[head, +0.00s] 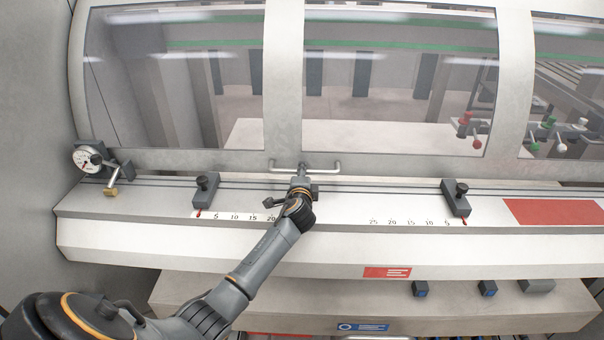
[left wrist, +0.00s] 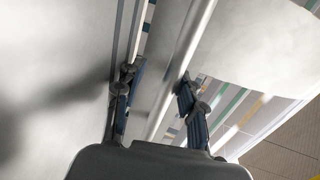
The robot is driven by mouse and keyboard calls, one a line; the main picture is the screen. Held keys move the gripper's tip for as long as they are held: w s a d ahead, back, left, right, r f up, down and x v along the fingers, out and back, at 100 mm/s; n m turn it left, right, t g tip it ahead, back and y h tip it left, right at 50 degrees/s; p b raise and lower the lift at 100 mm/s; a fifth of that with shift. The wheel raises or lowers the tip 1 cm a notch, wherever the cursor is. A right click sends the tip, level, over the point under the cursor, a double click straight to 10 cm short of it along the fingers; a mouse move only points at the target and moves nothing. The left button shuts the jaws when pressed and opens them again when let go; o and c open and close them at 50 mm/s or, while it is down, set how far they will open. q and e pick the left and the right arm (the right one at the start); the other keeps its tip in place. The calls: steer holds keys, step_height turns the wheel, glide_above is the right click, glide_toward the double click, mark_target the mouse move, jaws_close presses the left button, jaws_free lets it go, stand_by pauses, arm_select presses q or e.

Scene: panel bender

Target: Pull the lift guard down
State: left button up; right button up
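The lift guard (head: 284,80) is a pale grey frame with large clear windows, spanning the back of the machine. A pale bar handle (head: 326,174) sits at the middle of its lower edge. My left gripper (head: 303,168) is at the middle of the handle, partly hidden by its own wrist in the head view. In the left wrist view my left gripper (left wrist: 160,88) has its two dark fingers apart, with a pale bar running between them. I cannot tell whether the fingers touch it. My right gripper is not in view.
The white machine bed (head: 150,233) with printed scales lies below the guard. Dark stop blocks stand at left (head: 206,190) and right (head: 456,198). A round gauge (head: 88,158) is at the far left. A red plate (head: 553,212) lies at the right.

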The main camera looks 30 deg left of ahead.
arm_select(q)
steer(key=shift+s+d+r, duration=0.2)
steer(key=shift+s, duration=0.15)
steer(key=v, duration=1.1)
steer(key=shift+s+f, duration=0.1)
steer(key=shift+s, duration=0.05)
